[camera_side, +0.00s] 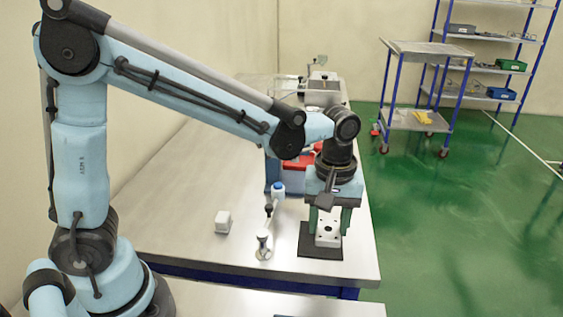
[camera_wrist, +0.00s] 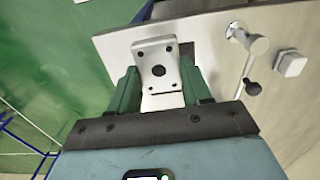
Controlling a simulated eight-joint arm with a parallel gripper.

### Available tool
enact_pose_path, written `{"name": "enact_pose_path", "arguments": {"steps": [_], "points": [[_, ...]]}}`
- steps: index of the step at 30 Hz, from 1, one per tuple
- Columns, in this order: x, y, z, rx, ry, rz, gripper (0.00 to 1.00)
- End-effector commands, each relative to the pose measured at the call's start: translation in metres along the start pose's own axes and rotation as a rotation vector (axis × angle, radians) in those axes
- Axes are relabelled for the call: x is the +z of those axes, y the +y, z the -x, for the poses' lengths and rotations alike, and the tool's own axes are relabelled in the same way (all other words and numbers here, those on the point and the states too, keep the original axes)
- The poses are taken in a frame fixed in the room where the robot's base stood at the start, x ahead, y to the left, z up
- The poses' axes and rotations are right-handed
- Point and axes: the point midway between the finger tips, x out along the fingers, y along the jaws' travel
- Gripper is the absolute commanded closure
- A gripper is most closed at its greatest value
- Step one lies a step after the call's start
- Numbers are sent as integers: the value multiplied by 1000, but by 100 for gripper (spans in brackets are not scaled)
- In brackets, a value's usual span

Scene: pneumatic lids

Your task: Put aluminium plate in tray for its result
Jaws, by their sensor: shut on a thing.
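The aluminium plate (camera_side: 328,230) is a pale metal piece with several dark holes. In the wrist view the plate (camera_wrist: 157,62) sits between the two green fingers of my gripper (camera_wrist: 160,88). In the side view my gripper (camera_side: 331,220) points down and is shut on the plate, over a black mat (camera_side: 318,252) near the front right of the table. I cannot tell whether the plate touches the mat. A red container (camera_side: 292,162) and a blue one (camera_side: 270,176) stand behind the gripper, partly hidden by my arm. I cannot tell which is a result tray.
Left of the mat stand a small metal fixture (camera_side: 263,246) with a black-knobbed lever and a white block (camera_side: 223,222). A blue-capped white item (camera_side: 278,190) stands behind the fixture. A grey machine (camera_side: 322,88) is at the table's far end. The table's left part is clear.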

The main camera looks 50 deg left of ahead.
Motion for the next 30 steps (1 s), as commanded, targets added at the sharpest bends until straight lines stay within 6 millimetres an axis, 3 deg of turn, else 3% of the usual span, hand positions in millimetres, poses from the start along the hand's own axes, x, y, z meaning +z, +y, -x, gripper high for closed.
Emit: {"name": "enact_pose_path", "arguments": {"steps": [6,11,24,30], "points": [[-45,-5,-27,0,0,4,85],[-65,-7,-39,0,0,1,85],[-69,-8,-77,0,0,-2,85],[-69,-8,-78,0,0,-2,85]]}}
